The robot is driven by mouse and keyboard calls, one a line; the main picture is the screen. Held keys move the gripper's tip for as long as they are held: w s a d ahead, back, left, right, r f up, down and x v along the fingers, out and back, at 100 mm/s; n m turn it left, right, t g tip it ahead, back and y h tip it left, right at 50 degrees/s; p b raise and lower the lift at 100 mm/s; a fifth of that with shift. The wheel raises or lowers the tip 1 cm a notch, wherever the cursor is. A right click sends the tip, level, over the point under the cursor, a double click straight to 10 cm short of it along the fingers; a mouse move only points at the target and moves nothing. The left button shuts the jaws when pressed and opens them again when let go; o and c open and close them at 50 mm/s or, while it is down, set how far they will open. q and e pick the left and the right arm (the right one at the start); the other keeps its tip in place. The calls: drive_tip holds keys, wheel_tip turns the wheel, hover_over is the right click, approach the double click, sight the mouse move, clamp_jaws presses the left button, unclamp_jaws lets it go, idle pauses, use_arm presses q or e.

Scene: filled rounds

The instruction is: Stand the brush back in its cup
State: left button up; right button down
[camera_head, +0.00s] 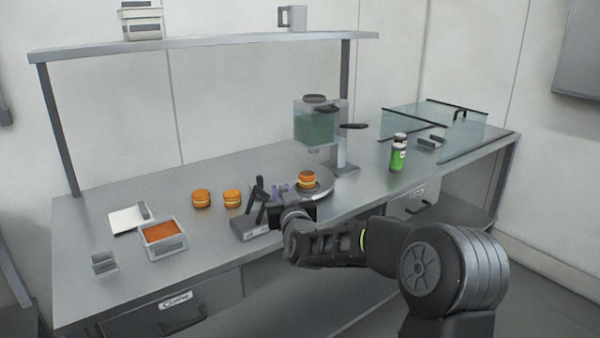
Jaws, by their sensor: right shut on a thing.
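My right gripper (280,196) is over the middle of the bench, just left of the round plate, its arm reaching in from the right. I cannot tell whether the held thing touches this holder. No cup for the brush can be made out for certain. My left gripper is not in view.
A round plate (322,188) carries a filled round (307,180) under a dispenser with a green tank (315,128). Two rounds (201,199) sit left of the gripper. An orange-filled tub (163,236) stands front left. Bottles (398,155) and glass panels (462,140) are at right.

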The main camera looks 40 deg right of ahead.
drive_tip(key=s+a+f+n+y, duration=0.2)
drive_tip(key=s+a+f+y, duration=0.1)
drive_tip(key=a+f, duration=0.6)
drive_tip(key=s+a+f+n+t+y, duration=0.1)
drive_tip(key=s+a+f+y, duration=0.2)
drive_tip(key=a+f, duration=0.6)
drive_tip(key=s+a, duration=0.1)
drive_tip(key=a, duration=0.5)
drive_tip(key=shift+s+a+n, duration=0.3)
drive_tip(key=shift+s+n, duration=0.05)
drive_tip(key=shift+n, duration=0.05)
